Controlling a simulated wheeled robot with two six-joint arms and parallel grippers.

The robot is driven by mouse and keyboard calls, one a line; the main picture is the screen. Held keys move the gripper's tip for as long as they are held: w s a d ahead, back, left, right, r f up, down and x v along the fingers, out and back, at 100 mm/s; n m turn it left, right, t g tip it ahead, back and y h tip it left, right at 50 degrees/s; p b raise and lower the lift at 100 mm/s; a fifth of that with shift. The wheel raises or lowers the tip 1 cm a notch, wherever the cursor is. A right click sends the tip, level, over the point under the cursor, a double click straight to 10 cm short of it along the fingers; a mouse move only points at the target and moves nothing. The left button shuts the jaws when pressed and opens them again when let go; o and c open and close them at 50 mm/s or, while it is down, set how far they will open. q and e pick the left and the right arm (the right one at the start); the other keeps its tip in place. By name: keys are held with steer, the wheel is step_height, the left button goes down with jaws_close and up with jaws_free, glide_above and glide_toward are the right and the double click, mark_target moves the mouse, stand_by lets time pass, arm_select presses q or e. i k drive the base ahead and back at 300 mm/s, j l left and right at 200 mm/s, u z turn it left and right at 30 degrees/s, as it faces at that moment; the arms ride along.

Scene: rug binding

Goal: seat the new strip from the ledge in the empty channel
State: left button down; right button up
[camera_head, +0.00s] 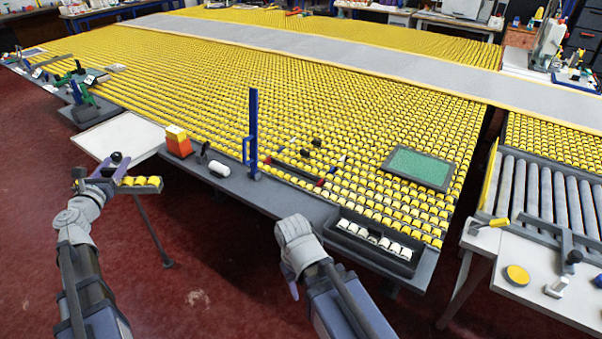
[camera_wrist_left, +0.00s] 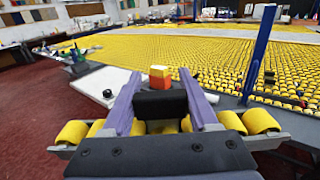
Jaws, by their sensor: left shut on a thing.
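My left gripper (camera_head: 122,182) is shut on a short dark strip with yellow rollers (camera_head: 148,185). It holds the strip in the air, left of the table's front edge. In the left wrist view, the purple fingers (camera_wrist_left: 160,105) close on the strip's dark middle, with yellow rollers (camera_wrist_left: 262,120) on both sides. A dark slot (camera_head: 292,176), seemingly the empty channel, lies among the table's yellow rollers, with red and blue bits at its right end. My right arm's wrist (camera_head: 295,230) is low by the front edge; its fingers are not clear.
The grey front ledge (camera_head: 235,188) carries an orange-and-yellow box (camera_head: 178,141), a white cylinder (camera_head: 218,168) and an upright blue post (camera_head: 253,130). A dark tray with white rollers (camera_head: 375,243) is at the right. A green-topped panel (camera_head: 420,166) lies on the rollers. Open floor is below.

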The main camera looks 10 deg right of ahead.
mark_target(298, 172)
steer(key=z, duration=1.5)
steer(key=j+z, duration=0.3)
steer(key=j, duration=0.3)
steer(key=k+j, duration=0.1)
steer(key=j, duration=1)
